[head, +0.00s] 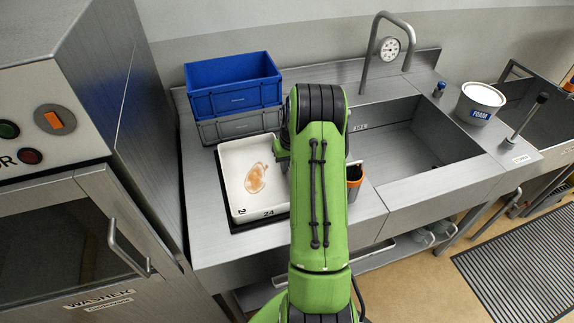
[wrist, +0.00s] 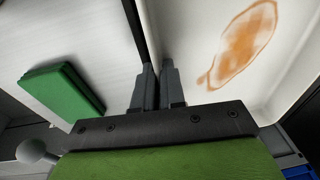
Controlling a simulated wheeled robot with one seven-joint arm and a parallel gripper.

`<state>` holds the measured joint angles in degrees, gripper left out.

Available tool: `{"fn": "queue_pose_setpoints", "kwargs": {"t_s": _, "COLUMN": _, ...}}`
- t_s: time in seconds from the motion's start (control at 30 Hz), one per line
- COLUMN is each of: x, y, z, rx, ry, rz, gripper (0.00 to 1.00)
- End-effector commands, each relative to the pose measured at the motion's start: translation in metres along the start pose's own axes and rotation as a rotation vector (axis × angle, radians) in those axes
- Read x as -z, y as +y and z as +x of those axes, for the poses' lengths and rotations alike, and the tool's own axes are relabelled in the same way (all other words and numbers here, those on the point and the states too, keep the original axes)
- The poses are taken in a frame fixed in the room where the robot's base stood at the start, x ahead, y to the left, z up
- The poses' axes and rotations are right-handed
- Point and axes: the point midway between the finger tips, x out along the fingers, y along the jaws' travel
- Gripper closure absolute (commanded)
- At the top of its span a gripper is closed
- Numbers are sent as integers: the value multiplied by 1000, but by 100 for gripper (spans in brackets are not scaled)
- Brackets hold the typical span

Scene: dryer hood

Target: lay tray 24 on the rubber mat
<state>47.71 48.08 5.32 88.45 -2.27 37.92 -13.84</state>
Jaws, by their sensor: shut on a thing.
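Tray 24 (head: 268,212) is a white, shallow tray with an orange-brown stain inside and "24" on its front edge. It is over the black rubber mat (head: 224,190) on the counter left of the sink. Dark mat edge shows along the tray's left and front sides. I cannot tell whether the tray touches the mat. In the wrist view, the tray (wrist: 205,25) fills the right side. My gripper (wrist: 158,70) is shut on the tray's side wall, the right one in the head view. There my arm hides most of the gripper and part of the tray.
Stacked blue (head: 235,92) and grey (head: 238,127) crates stand behind the tray. The washer (head: 85,215) stands close on the left. A green pad (wrist: 62,90) lies on the counter.

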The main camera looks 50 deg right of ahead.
Motion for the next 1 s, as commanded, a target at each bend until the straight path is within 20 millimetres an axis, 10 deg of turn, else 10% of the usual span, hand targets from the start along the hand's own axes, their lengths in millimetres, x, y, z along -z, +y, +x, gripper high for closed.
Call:
{"fn": "queue_pose_setpoints", "kwargs": {"t_s": 0.23, "x": 0, "y": 0, "z": 1, "rx": 0, "ry": 0, "rz": 0, "gripper": 65}}
{"fn": "queue_pose_setpoints", "kwargs": {"t_s": 0.57, "x": 1, "y": 0, "z": -6, "rx": -1, "ry": 2, "rz": 0, "gripper": 65}}
{"fn": "queue_pose_setpoints", "kwargs": {"t_s": 1.0, "x": 1, "y": 0, "z": -109, "rx": -1, "ry": 3, "rz": 1, "gripper": 65}}
